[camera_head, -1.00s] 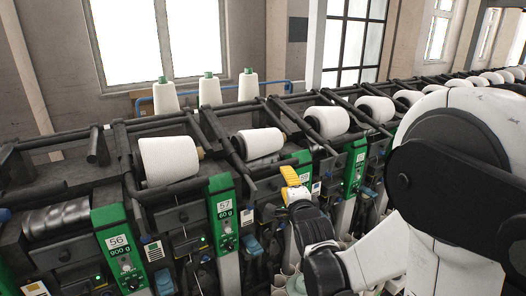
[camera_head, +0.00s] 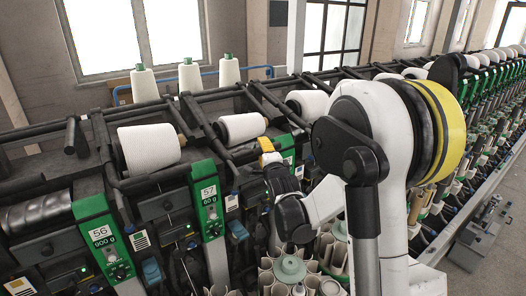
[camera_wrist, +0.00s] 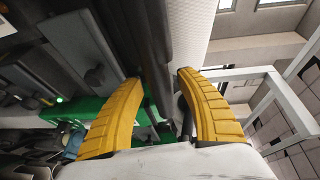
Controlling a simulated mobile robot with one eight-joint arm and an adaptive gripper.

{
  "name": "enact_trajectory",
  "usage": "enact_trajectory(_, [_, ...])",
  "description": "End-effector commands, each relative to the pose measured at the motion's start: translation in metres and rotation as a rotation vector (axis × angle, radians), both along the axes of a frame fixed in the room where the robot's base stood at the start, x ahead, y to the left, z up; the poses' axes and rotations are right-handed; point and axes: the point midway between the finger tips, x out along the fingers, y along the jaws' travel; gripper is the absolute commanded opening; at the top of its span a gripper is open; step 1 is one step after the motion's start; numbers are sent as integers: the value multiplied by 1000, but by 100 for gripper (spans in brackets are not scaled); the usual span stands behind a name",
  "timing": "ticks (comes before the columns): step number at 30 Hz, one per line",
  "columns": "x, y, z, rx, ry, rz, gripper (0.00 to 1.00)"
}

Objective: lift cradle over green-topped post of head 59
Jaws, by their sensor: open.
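My gripper (camera_head: 268,152) has yellow fingers and sits among the winding heads, just left of a green-topped post (camera_head: 287,148) whose number I cannot read. The posts of head 56 (camera_head: 103,238) and head 57 (camera_head: 208,195) are readable to its left. No label 59 is legible. In the wrist view my gripper (camera_wrist: 158,78) is open, its fingers apart. A dark bar (camera_wrist: 152,35), probably a cradle arm, runs between and beyond the fingertips; contact is unclear. A white cone (camera_wrist: 185,30) lies beside it. Green housing (camera_wrist: 92,112) shows behind the left finger.
White cones lie along the machine, one (camera_head: 240,127) just behind my gripper. Three upright cones (camera_head: 190,78) stand at the back. Dark bars crowd the machine's top. A carousel of tubes (camera_head: 290,268) is below my arm.

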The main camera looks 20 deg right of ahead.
Motion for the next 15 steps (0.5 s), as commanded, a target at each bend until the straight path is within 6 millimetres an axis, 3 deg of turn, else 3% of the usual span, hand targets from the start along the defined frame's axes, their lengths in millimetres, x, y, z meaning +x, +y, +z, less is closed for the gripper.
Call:
enact_trajectory(2, [0, 0, 0, 0, 0, 0, 40])
enact_trajectory(6, [0, 0, 0, 0, 0, 0, 0])
enact_trajectory(11, [-1, 0, 2, -1, 2, 0, 0])
enact_trajectory(15, [-4, -1, 20, -6, 36, -2, 0])
